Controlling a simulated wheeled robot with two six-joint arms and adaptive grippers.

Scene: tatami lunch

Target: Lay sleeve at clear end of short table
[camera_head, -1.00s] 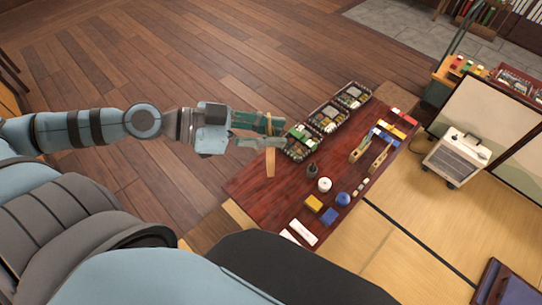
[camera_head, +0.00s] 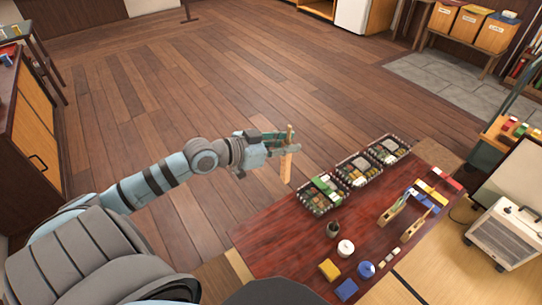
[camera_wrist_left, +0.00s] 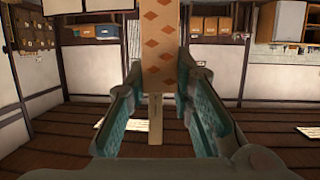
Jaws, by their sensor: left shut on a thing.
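My left gripper (camera_head: 284,144) is shut on the sleeve (camera_head: 286,168), a thin tan strip held upright. In the left wrist view the sleeve (camera_wrist_left: 159,45) shows an orange diamond pattern and stands between the two teal fingers (camera_wrist_left: 165,105). It is held in the air, beyond the far left side of the short table (camera_head: 285,235), apart from it. The dark red table top has a bare stretch at its left end. My right gripper is not in view.
Several filled lunch boxes (camera_head: 321,196) line the table's far edge. A dark small pot (camera_head: 333,229), a white round container (camera_head: 345,248), a yellow block (camera_head: 329,270), blue items and wooden tools (camera_head: 393,210) stand on it. A white heater (camera_head: 508,235) is at right. Wooden floor is open beyond.

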